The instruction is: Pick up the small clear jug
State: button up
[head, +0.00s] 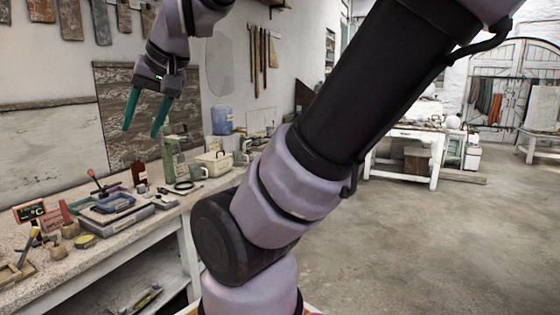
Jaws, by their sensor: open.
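My gripper (143,130) hangs at the upper left with its two green fingers apart and nothing between them. It is above the workbench (150,235), in front of the wall. I cannot clearly pick out the small clear jug. A small pale vessel (197,172) like a mug or jug stands on the bench to the lower right of my gripper, apart from it. It is too small to tell whether it is clear. My arm hides part of the bench's right end.
A green bottle (171,157), a brown bottle (139,173) and a cream box (214,162) stand near the vessel. A blue container (222,121) is behind them. A grey device (114,213) lies on the nearer bench. Open floor (420,245) is at right.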

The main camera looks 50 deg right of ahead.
aim_at(238, 155)
jog(key=z, duration=1.2)
